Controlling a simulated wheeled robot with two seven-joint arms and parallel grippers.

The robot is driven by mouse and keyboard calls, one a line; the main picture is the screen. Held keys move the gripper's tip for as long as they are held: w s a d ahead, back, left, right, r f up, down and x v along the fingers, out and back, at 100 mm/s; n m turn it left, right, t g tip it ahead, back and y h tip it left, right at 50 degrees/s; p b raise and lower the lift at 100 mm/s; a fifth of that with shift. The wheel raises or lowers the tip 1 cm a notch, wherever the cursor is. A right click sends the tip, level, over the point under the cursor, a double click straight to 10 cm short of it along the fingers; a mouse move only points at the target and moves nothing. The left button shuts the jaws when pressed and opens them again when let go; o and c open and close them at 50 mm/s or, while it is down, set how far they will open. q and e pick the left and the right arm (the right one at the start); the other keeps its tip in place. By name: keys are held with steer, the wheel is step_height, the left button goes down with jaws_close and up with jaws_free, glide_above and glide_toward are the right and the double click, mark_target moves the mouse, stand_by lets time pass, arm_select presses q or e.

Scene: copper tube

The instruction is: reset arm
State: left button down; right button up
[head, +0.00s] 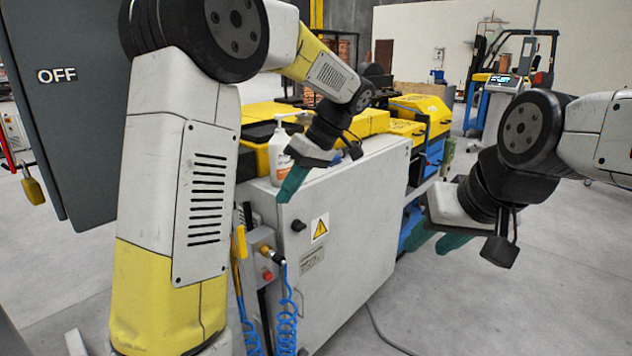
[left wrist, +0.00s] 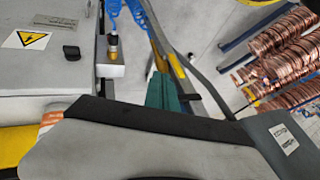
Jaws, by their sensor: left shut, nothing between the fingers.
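My left gripper (head: 292,184) hangs in front of the grey cabinet (head: 350,225), next to a white pump bottle (head: 281,152). Its teal fingers point down and are closed together with nothing between them. They also show in the left wrist view (left wrist: 166,93), closed, beside the cabinet's edge. My right gripper (head: 436,241) is in free air at the right of the cabinet. Its teal fingers are spread apart and I see nothing between them. Copper tube coils (left wrist: 288,55) lie on the right in the left wrist view, apart from my left gripper.
A dark grey panel marked OFF (head: 65,110) stands close at the left. Blue coiled hoses (head: 286,318) hang by a control box (head: 263,252) on the cabinet. Yellow machine covers (head: 420,108) are behind.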

arm_select(q)
steer(key=s+a+r+m+t+h, duration=0.1)
steer(key=s+a+m+t+h, duration=0.2)
steer(key=s, duration=1.5)
steer(key=m+t+h, duration=0.4)
steer(key=m+h, duration=0.1)
steer(key=m, duration=0.3)
steer(key=shift+m, duration=0.4)
steer(key=shift+s, duration=0.1)
